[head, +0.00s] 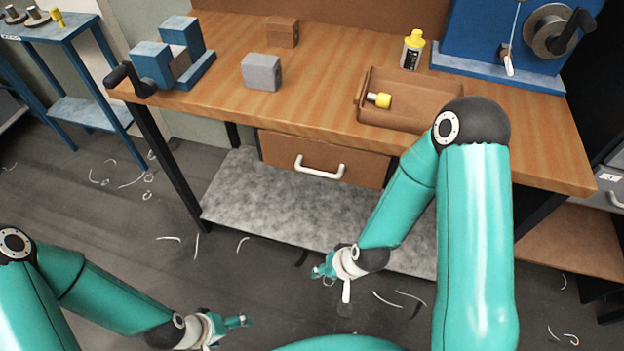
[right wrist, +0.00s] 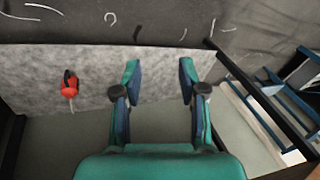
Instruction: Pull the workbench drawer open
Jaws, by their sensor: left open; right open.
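The workbench (head: 340,65) has a brown drawer (head: 277,151) under its top, with a white bar handle (head: 319,169) on the front. The drawer looks shut. My right gripper (head: 318,271) is below and in front of the handle, apart from it. In the right wrist view its two fingers (right wrist: 158,85) are spread with nothing between them, above the grey lower shelf. My left gripper (head: 243,321) is open and empty, low over the floor at the left, well away from the drawer. The drawer does not show in the right wrist view.
On the benchtop are a blue vise (head: 152,65), a grey block (head: 261,72), a brown block (head: 282,32), a yellow-capped bottle (head: 412,50) and a brown tray (head: 415,88). A red object (right wrist: 70,84) lies on the lower shelf (right wrist: 40,70). The floor in front holds only thin scraps.

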